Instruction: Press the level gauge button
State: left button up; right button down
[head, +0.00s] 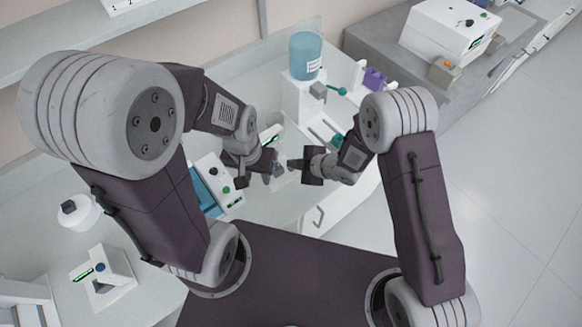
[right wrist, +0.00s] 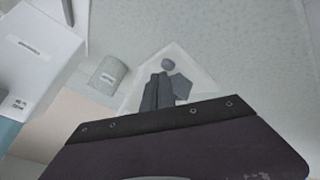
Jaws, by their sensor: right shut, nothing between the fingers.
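No label that I can read marks a level gauge. A small white device with a green display (head: 271,134) sits on the bench just behind my grippers, partly hidden by my left arm. My right gripper (head: 292,164) is shut and empty, pointing left in front of that device. In the right wrist view its dark fingers (right wrist: 157,92) are together, over a pale wedge-shaped thing (right wrist: 200,72) with a grey round spot (right wrist: 168,64). I cannot tell whether they touch. My left gripper (head: 275,171) is close by on the left; its finger opening is too small to make out.
A white unit with a blue panel and buttons (head: 228,191) stands left of my left gripper. A white device with a blue button (head: 118,268) is lower left. A white instrument (head: 440,32) is on the grey counter. The right floor is clear.

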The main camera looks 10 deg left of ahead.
aim_at(294, 171)
jog(key=shift+f+b, duration=0.45)
jog(key=shift+f, duration=0.05)
dwell(0.3)
jog(key=shift+r, duration=0.1)
jog(key=shift+r+p, duration=0.7)
jog(key=shift+r, duration=0.1)
jog(key=shift+r, duration=0.1)
notch_tip(294, 171, up, 5)
jog(key=p, duration=0.4)
dwell(0.7)
